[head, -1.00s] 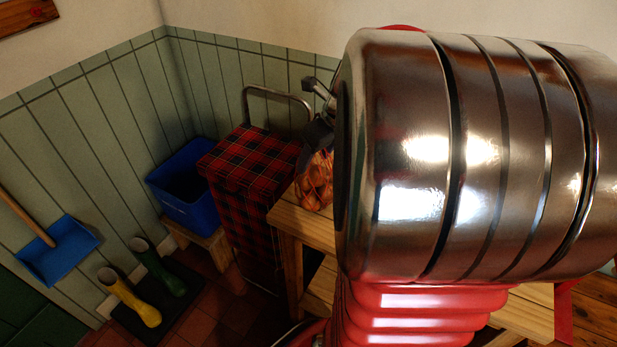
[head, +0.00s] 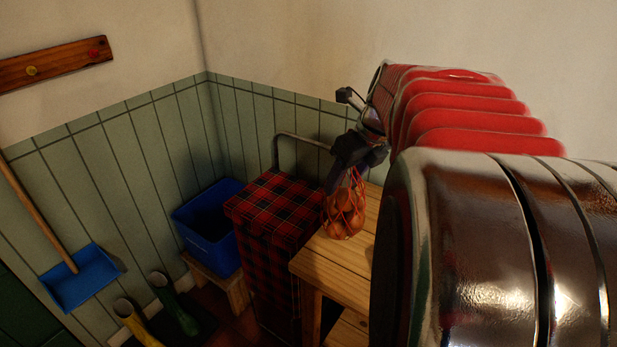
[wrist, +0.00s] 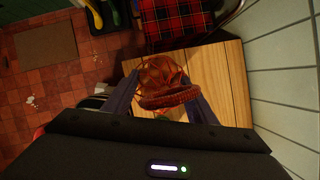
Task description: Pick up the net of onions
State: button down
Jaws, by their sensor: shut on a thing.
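The net of onions (head: 343,214) is a red mesh bag of orange-brown onions, hanging below my gripper (head: 350,178) by its gathered top. In the head view it hangs over the left end of the pine shelf. In the wrist view the net (wrist: 160,75) shows between the two dark fingers of my gripper (wrist: 163,112), with a reddish loop across it. My gripper is shut on the net's top. I cannot tell for sure whether the net's bottom is clear of the wood.
The pine shelf top (head: 335,258) looks bare around the net. A red tartan trolley (head: 268,210) with a metal handle stands just left of it. A blue crate (head: 207,232) sits on a small stool. A blue dustpan (head: 82,278) and boots (head: 172,303) are farther left.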

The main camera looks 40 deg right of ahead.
jog(key=shift+r, duration=0.65)
dwell(0.8)
